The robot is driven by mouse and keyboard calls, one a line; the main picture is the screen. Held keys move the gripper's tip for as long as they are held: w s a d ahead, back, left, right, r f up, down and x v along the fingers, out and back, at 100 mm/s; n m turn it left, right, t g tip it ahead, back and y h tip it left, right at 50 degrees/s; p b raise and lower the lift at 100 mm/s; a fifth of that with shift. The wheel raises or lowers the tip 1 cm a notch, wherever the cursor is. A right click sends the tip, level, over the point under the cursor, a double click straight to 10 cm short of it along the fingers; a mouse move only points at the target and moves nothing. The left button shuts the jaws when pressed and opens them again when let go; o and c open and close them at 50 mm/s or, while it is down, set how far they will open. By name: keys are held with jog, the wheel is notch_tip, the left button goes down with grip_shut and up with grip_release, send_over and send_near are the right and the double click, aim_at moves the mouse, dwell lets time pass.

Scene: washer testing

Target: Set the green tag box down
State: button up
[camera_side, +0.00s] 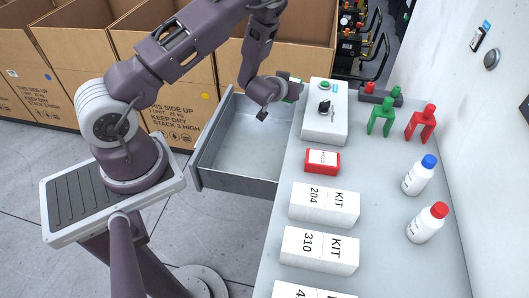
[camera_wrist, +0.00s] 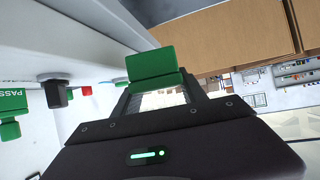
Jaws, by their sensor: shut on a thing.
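The green tag box (camera_wrist: 152,62) sits between my gripper's fingers in the wrist view; its green face shows at the fingertips. In the side view only a small green part of it (camera_side: 294,91) shows beside my gripper (camera_side: 289,87), partly hidden by it. My gripper is shut on the box, near the left side of the white control box (camera_side: 324,115) and over the far right part of the open drawer (camera_side: 238,165). I cannot tell how high the box is held.
The grey drawer looks empty. A red box (camera_side: 322,161) and white kit boxes (camera_side: 324,205) line the bench's left side. Green (camera_side: 381,118) and red (camera_side: 421,123) tags and two bottles (camera_side: 419,176) stand to the right. The bench middle (camera_side: 385,210) is clear.

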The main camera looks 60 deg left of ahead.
aim_at(256, 144)
jog(key=s+a+f+n+g+y, duration=0.2)
jog(key=s+a+f, duration=0.3)
jog(key=s+f, duration=0.6)
jog(key=f, duration=1)
jog(key=shift+w+d+f, duration=0.2)
jog(key=shift+w+f, duration=0.1)
jog(key=shift+f, duration=0.1)
jog(key=o, duration=1.4)
jog(key=shift+c, duration=0.2)
